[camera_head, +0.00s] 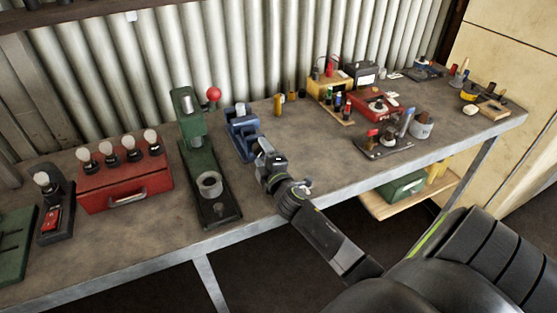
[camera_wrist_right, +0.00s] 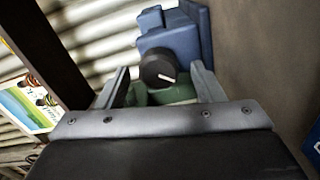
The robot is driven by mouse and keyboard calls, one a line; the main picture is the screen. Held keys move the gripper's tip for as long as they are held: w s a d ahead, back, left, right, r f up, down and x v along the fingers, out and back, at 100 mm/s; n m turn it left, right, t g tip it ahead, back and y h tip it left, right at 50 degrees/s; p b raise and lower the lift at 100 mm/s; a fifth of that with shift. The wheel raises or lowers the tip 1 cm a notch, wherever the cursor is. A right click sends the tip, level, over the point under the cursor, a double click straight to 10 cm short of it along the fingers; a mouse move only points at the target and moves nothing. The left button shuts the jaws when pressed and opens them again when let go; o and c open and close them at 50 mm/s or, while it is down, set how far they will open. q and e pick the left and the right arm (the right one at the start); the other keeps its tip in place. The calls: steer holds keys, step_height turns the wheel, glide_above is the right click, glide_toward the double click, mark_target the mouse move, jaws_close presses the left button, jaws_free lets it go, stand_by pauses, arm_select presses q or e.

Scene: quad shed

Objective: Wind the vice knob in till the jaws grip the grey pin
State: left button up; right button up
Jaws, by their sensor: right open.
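The blue vice (camera_head: 240,132) stands on the workbench, right of the green press. A small pale grey piece (camera_head: 240,109) shows at its top, perhaps the grey pin; I cannot tell whether the jaws touch it. My right gripper (camera_head: 261,148) is at the near end of the vice and hides its knob in the head view. In the right wrist view the black knob (camera_wrist_right: 157,70), with a white mark, faces me in front of the blue vice (camera_wrist_right: 187,35). The right gripper's open fingers (camera_wrist_right: 160,84) lie either side of the knob, with gaps visible. My left gripper is not in view.
The green press (camera_head: 192,125) with a red ball handle stands close left of the vice. A red box (camera_head: 125,187) with several pale knobs is further left. Small brass cylinders (camera_head: 278,105) stand right of the vice. Bare bench (camera_head: 315,165) lies to the right.

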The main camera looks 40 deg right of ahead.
steer(key=b+v, duration=0.1)
steer(key=v, duration=1.4)
steer(key=shift+s+b, duration=0.3)
steer(key=shift+s, duration=0.05)
steer(key=w+d+n+p, duration=0.1)
steer(key=w+n+p, duration=0.2)
steer(key=w+n, duration=0.2)
steer(key=w+d+n+p, duration=0.1)
steer(key=w+n+p, duration=0.2)
steer(key=n, duration=0.6)
steer(key=w+d+n+p, duration=0.2)
steer(key=w+n+p, duration=0.1)
steer(key=w+n, duration=0.4)
steer(key=shift+w+n, duration=0.3)
steer(key=shift+w, duration=0.2)
